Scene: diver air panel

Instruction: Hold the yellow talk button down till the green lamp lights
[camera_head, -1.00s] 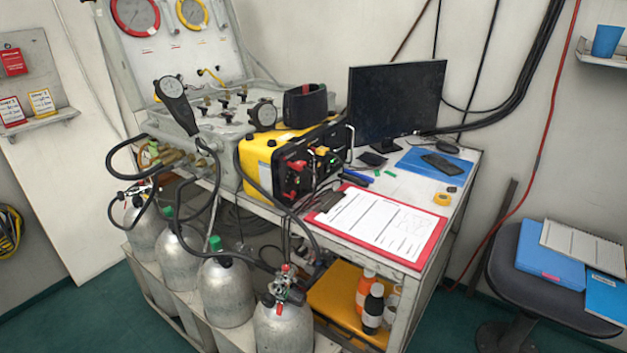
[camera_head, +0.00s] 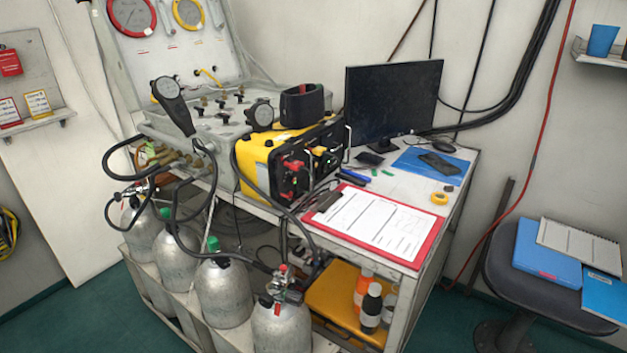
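A yellow box with a black front panel (camera_head: 291,172) stands on the bench, left of the monitor. Its panel carries red and black fittings and a small yellow part (camera_head: 321,151) that may be the talk button; it is too small to be sure. A green lamp cannot be made out clearly on the panel. Neither of my grippers is in view, and nothing of mine touches the box.
A red clipboard (camera_head: 424,252) with papers lies in front of the box. A black monitor (camera_head: 394,101) stands behind it. Hoses loop down the left front over several grey cylinders (camera_head: 222,294). A stool (camera_head: 503,279) with folders stands at right.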

